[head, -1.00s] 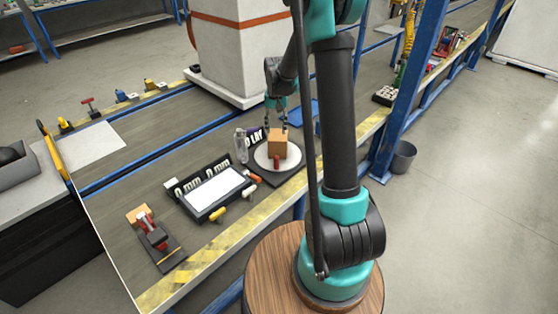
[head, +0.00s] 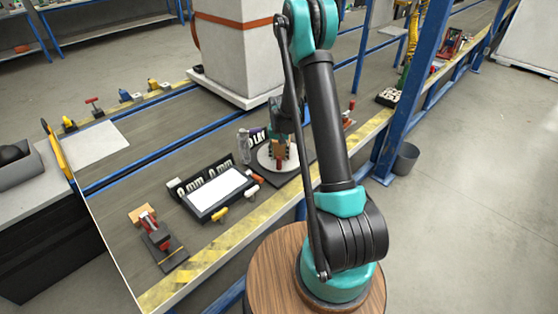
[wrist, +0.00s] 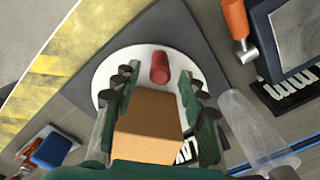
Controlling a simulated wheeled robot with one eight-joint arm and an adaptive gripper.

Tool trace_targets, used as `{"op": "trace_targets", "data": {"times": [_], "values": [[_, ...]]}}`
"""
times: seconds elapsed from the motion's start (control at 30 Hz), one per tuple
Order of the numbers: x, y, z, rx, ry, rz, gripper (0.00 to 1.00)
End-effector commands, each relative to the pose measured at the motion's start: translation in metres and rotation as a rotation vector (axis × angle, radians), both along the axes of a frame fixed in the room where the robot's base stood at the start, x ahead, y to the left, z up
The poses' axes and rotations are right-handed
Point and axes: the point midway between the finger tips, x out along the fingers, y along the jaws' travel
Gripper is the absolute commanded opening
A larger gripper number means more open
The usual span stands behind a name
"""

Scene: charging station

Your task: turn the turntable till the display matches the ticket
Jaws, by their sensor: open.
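The turntable is a round white disc (head: 264,158) on a dark base, also seen in the wrist view (wrist: 108,72). A red peg (wrist: 160,67) stands near its edge, and a tan block (wrist: 148,140) sits on it. My gripper (wrist: 158,75) is open above the disc. Its fingers are either side of the block, with the peg just beyond; I cannot tell whether they touch the block. In the head view my gripper (head: 279,146) partly hides the disc and block. A white-faced panel (head: 216,193) lies to the left; no ticket or display reading is legible.
Black stands with white lettering (head: 193,178) are behind the panel. A clear bottle-like piece (wrist: 250,120) stands close to the gripper's right finger. A red clamp (head: 150,228) is at front left. A blue post (head: 408,90) rises at right.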

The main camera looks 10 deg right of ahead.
Motion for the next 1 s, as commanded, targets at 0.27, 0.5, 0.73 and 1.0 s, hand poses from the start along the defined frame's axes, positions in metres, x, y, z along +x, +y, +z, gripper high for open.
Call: {"op": "trace_targets", "data": {"times": [0.27, 0.5, 0.73, 1.0], "values": [[0.0, 0.0, -0.027, 0.0, 0.0, 0.0, 0.43], [0.0, 0.0, -0.03, 0.0, 0.0, 0.0, 0.43], [0.0, 0.0, -0.03, 0.0, 0.0, 0.0, 0.28], [0.0, 0.0, -0.029, 0.0, 0.0, 0.0, 0.0]]}}
